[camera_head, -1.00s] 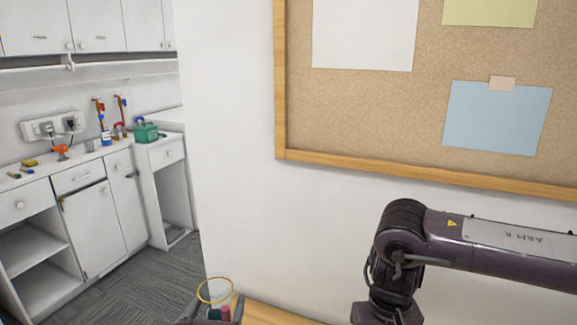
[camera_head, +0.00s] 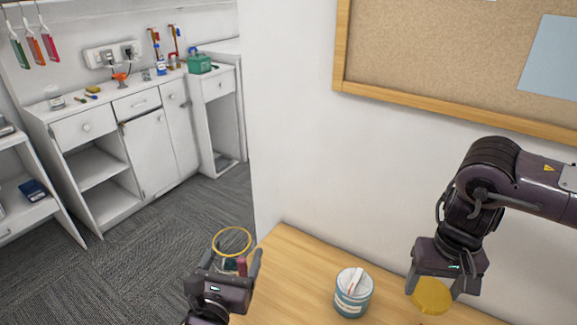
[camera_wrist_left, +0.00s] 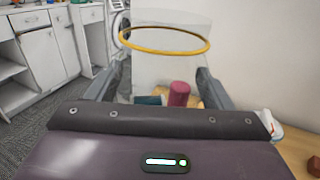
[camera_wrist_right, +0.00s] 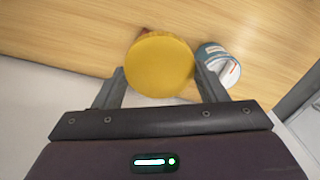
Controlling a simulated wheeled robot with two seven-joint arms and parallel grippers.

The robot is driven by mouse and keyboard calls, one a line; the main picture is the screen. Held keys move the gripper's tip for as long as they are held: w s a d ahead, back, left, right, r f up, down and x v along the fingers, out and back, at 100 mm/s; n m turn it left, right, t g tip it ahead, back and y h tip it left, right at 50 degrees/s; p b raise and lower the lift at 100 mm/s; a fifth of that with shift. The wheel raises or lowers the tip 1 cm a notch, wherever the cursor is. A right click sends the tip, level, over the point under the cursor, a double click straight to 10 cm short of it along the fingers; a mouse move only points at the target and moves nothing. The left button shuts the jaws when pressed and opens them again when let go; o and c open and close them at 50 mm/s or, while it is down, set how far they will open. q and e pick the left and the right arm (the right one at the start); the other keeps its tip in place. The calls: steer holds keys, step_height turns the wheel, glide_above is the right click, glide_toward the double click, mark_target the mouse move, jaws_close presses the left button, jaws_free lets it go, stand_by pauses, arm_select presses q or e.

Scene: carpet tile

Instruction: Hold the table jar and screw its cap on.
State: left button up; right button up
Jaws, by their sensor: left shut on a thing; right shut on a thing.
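The table jar (camera_head: 232,243) is clear, with a yellow ring at its open top. My left gripper (camera_head: 232,268) is shut on it and holds it upright near the table's left edge. In the left wrist view the jar (camera_wrist_left: 165,68) stands between the two fingers, its mouth uncovered. The cap (camera_head: 432,296) is a round yellow disc. My right gripper (camera_head: 435,285) is shut on it, to the right of the jar and well apart from it. In the right wrist view the cap's round face (camera_wrist_right: 160,65) shows between the fingers.
A blue-grey tub (camera_head: 352,297) with white things on top stands on the wooden table (camera_head: 295,280) between the grippers. A dark red cylinder (camera_wrist_left: 179,93) shows behind or through the jar. A white wall (camera_head: 300,170) rises behind the table.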

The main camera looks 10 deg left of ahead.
arm_select(q)
steer(key=shift+d, duration=0.1)
steer(key=s+d+f+m+g+h, duration=0.2)
steer(key=d+m+g+h, duration=0.2)
steer(key=d+m+h, duration=0.4)
steer(key=d+h, duration=0.3)
steer(key=d, duration=0.3)
steer(key=shift+h, duration=0.3)
